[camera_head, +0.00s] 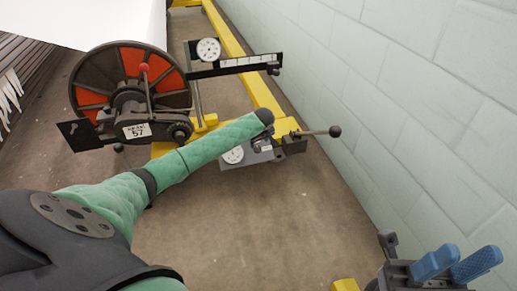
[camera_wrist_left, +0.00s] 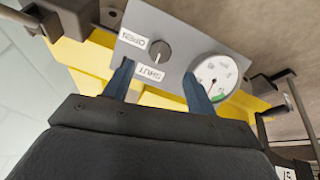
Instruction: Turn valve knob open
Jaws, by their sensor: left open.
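In the left wrist view, a small dark round valve knob (camera_wrist_left: 160,50) sits on a grey panel (camera_wrist_left: 178,62) between labels OPEN (camera_wrist_left: 133,39) and SHUT (camera_wrist_left: 149,73). Which label its mark points to is too small to tell. A round white gauge (camera_wrist_left: 215,78) is beside it. My left gripper (camera_wrist_left: 159,71) is open, its two dark blue fingers apart in front of the panel, with the knob beyond the gap and not held. In the head view, my green arm hides the knob; the gauge (camera_head: 232,155) shows. My right gripper (camera_head: 462,262) is at the lower right, its opening unclear.
A yellow frame (camera_head: 238,55) runs along the pale block wall (camera_head: 420,80). A lever with a dark ball end (camera_head: 334,131) sticks out right of the panel. A reel with orange sections (camera_head: 115,60) stands at the left. The floor (camera_head: 255,230) in front is clear.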

